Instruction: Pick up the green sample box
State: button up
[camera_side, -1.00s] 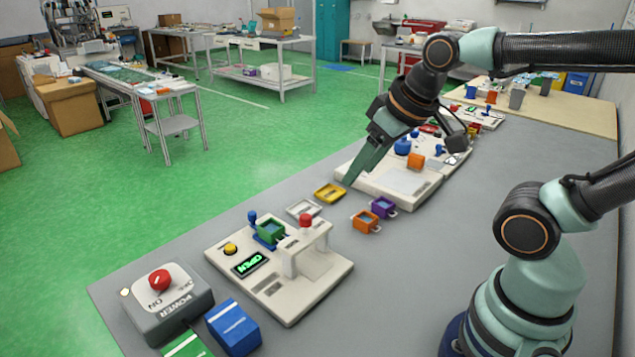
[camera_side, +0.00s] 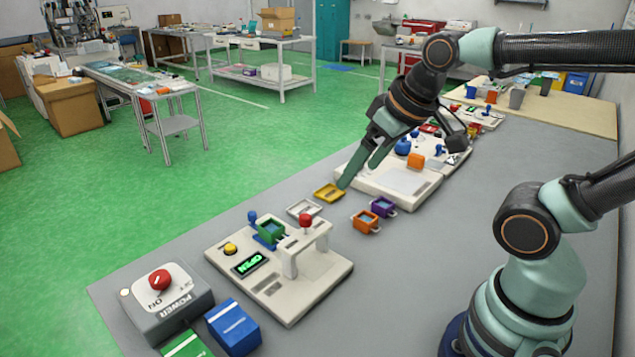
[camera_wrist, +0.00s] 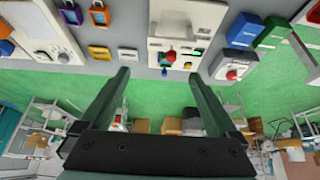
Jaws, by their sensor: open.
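A small green sample box (camera_side: 270,232) with a blue-grey inside sits on a blue holder at the back of the white station (camera_side: 300,275) whose display reads OPEN. It also shows small in the wrist view (camera_wrist: 171,57), beside the red knob. My gripper (camera_side: 358,175) is open and empty, apart from the box, up and to the right of it in the side view. Its fingertips are near the yellow tray (camera_side: 329,193). In the wrist view both fingers (camera_wrist: 158,76) are spread, with the station beyond them.
A white tray (camera_side: 304,208) lies beside the station. Orange (camera_side: 365,221) and purple (camera_side: 382,207) boxes stand to its right. A red-knobbed arch (camera_side: 307,240) rises on the station. A power box (camera_side: 170,300), a blue block (camera_side: 233,327) and a larger green block (camera_side: 186,346) stand at lower left.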

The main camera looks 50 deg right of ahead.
jog(key=m+g, duration=0.6)
jog(key=m, duration=1.2)
send_over(273, 224)
jog(key=f, duration=1.5)
jog(key=shift+s+a+f, duration=0.15)
jog(key=shift+a+f, duration=0.05)
jog(key=shift+a, duration=0.1)
jog(key=shift+d+f, duration=0.15)
jog(key=shift+f, duration=1.2)
jog(key=shift+d+f, duration=0.1)
jog(key=shift+f, duration=1.2)
grip_shut()
jog(key=shift+r, duration=0.1)
